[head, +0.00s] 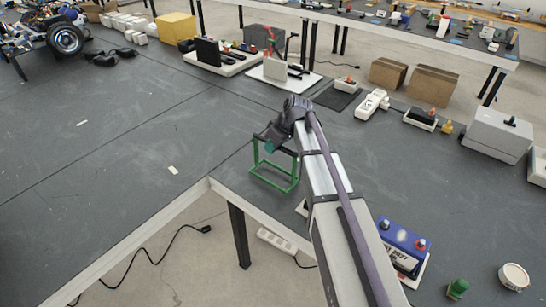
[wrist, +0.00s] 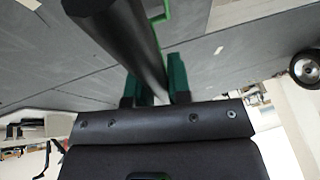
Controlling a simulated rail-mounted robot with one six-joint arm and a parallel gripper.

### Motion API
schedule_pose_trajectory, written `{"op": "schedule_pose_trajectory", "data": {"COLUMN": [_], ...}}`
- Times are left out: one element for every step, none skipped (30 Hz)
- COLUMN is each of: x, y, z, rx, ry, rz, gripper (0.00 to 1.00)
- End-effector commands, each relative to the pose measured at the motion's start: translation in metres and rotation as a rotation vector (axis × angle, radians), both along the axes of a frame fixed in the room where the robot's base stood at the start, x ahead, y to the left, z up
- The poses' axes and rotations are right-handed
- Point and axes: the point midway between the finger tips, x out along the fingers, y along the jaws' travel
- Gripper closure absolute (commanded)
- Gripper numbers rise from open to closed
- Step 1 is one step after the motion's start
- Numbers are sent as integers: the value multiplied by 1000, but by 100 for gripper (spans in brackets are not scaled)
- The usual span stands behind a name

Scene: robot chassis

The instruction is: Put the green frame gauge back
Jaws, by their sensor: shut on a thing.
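The green frame gauge (head: 290,188) is an open box-like frame of thin green bars near the table's front corner. My gripper (head: 272,143) is at its top in the head view and is shut on it. In the wrist view the two green fingertips (wrist: 161,88) point up the picture, with a green bar of the gauge just beyond them.
A blue battery (head: 402,243) stands right of my arm, with a green-capped jar (head: 458,288) and a white round tub (head: 513,277) farther right. A power strip (head: 372,104) and a black mat (head: 338,97) lie behind. The grey table (head: 110,150) is largely clear to the left.

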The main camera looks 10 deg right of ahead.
Motion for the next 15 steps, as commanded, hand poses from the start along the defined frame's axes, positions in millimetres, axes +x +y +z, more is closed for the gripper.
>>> {"op": "schedule_pose_trajectory", "data": {"x": [0,0,0,0,0,0,0,0,0,0,0,0,0,0,0], "y": [0,0,0,0,0,0,0,0,0,0,0,0,0,0,0], "z": [-16,-15,-12,-10,-10,-10,-10,-10,-11,-13,-14,-14,-13,-13,-13], "rx": [0,0,0,0,0,0,0,0,0,0,0,0,0,0,0], "ry": [0,0,0,0,0,0,0,0,0,0,0,0,0,0,0], "rz": [0,0,0,0,0,0,0,0,0,0,0,0,0,0,0], "gripper": [100,100,100,100,100,100,100,100,100,100,100,81,78,75,71]}}
